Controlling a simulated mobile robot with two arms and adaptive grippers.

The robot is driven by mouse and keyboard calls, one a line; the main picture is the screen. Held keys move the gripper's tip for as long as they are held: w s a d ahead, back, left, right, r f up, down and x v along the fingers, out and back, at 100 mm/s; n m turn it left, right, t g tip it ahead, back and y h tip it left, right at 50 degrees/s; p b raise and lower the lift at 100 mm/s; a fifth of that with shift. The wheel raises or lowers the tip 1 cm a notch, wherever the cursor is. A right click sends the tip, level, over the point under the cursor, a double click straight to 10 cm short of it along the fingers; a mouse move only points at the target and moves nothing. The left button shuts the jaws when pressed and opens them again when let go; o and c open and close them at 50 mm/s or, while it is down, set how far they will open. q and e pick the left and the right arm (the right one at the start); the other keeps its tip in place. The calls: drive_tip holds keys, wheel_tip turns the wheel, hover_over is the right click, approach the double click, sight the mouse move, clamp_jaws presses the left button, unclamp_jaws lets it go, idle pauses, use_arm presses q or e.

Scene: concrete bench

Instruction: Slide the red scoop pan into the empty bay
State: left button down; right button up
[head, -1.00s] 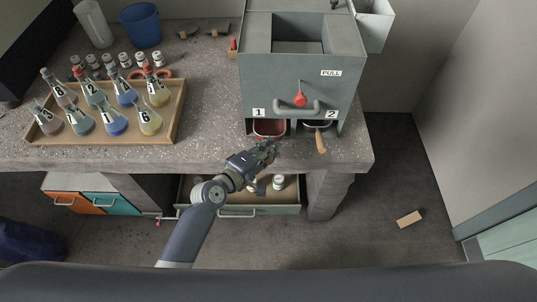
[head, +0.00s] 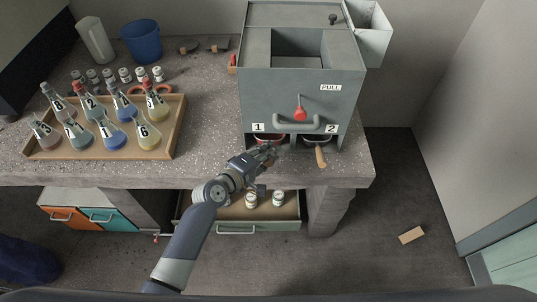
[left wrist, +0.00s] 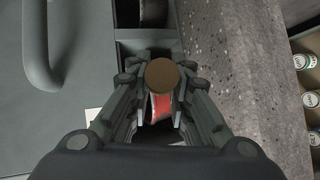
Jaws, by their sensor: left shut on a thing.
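The red scoop pan (head: 268,139) is partly inside bay 1 at the foot of the grey machine (head: 262,100); most of it is hidden by the bay and my gripper. My left gripper (head: 268,153) is shut on its handle at the mouth of bay 1. In the left wrist view, the handle's round brown end (left wrist: 162,73) sits between the fingers (left wrist: 160,90), with red of the pan (left wrist: 160,106) below it. A dark pan with a wooden handle (head: 320,157) sits in bay 2. My right gripper is not in view.
A wooden tray (head: 168,150) of numbered flasks stands at the left of the bench (head: 200,165). A blue bucket (head: 141,41) is behind. An open drawer (head: 218,228) with jars is below my gripper. A red-knobbed pull handle (head: 299,117) is above the bays.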

use_arm(q)
drive_tip(key=c, duration=1.4)
unclamp_jaws()
drive_tip(key=shift+s+a, duration=0.1)
drive_tip(key=v, duration=1.1)
drive_tip(key=shift+s+a+r, duration=0.25)
